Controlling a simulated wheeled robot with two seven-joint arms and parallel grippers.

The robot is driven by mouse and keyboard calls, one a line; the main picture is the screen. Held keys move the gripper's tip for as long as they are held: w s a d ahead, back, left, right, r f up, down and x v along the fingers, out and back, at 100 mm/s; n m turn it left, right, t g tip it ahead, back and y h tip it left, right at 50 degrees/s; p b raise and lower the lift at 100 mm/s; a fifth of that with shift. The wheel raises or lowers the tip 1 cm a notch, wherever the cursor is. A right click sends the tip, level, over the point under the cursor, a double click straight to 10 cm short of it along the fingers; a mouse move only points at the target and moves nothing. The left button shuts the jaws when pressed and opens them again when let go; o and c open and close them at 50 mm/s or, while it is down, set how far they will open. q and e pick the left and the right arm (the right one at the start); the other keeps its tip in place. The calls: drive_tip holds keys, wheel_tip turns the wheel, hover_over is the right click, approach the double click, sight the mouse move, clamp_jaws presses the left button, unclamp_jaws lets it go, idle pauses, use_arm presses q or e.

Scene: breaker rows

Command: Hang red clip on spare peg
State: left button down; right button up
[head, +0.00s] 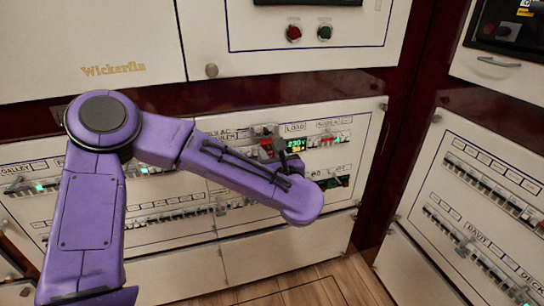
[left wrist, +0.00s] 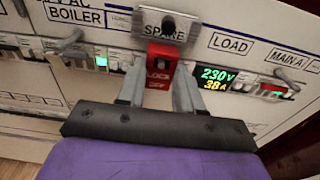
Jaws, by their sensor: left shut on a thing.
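The red clip (left wrist: 160,64), marked LOCK OFF, is between the two fingers of my left gripper (left wrist: 159,72), which is shut on it. In the head view the red clip (head: 266,144) shows as a small red patch at my left gripper (head: 273,146), partly hidden by the fingers. The spare peg (left wrist: 168,27) is a dark round stub on a grey plate labelled SPARE, just above the clip in the left wrist view. The clip's top edge is close to the plate's lower edge; I cannot tell whether they touch. My right gripper is out of view.
A lit display (left wrist: 216,79) reading 230 V is right of the fingers. Metal levers stick out beside the BOILER label (left wrist: 75,16) and the MAIN A label (left wrist: 291,60). Breaker rows (head: 325,139) line the panel; another cabinet (head: 470,200) stands at right.

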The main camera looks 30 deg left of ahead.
use_arm(q)
drive_tip(key=c, duration=0.7)
unclamp_jaws()
drive_tip(key=shift+o, duration=0.2)
drive_tip(key=v, duration=1)
drive_tip(key=shift+s+d+p, duration=0.15)
drive_tip(key=shift+s+p, duration=0.05)
drive_tip(key=shift+p, duration=0.2)
